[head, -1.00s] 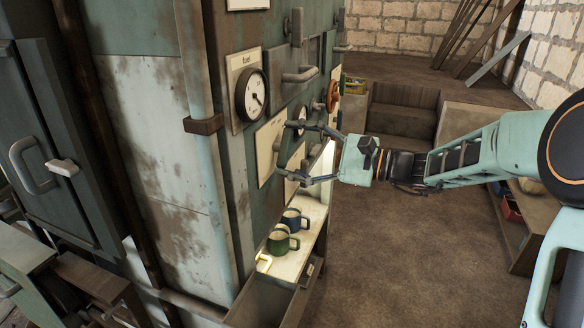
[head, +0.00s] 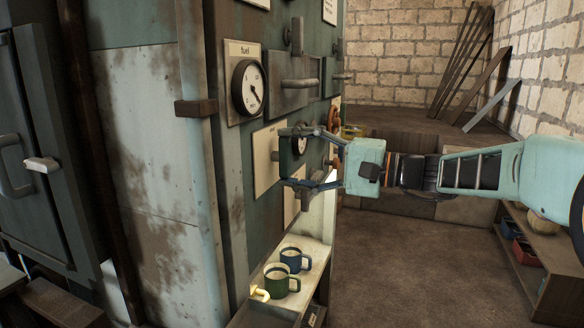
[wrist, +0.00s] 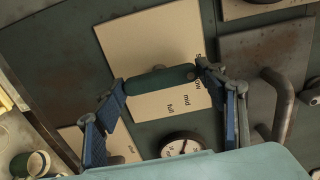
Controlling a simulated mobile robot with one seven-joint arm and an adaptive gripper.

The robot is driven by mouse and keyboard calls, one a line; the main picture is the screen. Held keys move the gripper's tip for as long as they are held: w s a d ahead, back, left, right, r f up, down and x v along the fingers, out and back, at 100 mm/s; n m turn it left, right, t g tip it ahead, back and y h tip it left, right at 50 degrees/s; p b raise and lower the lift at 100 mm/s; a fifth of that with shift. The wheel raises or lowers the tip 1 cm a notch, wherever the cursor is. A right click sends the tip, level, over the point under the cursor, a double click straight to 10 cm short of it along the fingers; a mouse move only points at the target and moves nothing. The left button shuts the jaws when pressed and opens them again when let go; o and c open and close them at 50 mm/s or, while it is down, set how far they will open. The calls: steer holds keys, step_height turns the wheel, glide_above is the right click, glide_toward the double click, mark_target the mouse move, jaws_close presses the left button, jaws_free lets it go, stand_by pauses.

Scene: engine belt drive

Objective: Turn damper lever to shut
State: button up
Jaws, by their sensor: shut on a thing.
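A dark green damper lever handle (wrist: 160,79) lies across a pale label plate (wrist: 150,40) in the wrist view. The plate carries words including "mid" and "full"; the upper words are partly covered. My gripper (wrist: 160,82) is shut on the handle, with a fingertip at each end of it. In the head view my gripper (head: 287,157) reaches in from the right to the panel. The handle (head: 287,160) shows between its fingers there, in front of the pale plate (head: 262,172).
The fuel gauge (head: 248,87) is up and left of my gripper, and a small gauge (wrist: 182,146) sits close by. A bar handle (head: 300,83) juts out above. A green mug (head: 276,280) and a blue mug (head: 291,260) stand on the shelf below. Open floor lies right.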

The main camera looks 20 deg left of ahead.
stand_by(0.4)
steer(key=o, duration=1.2)
steer(key=shift+c, duration=0.2)
steer(key=shift+d, duration=0.1)
steer(key=d, duration=1.2)
steer(key=shift+s, duration=0.45)
steer(key=shift+a, duration=0.1)
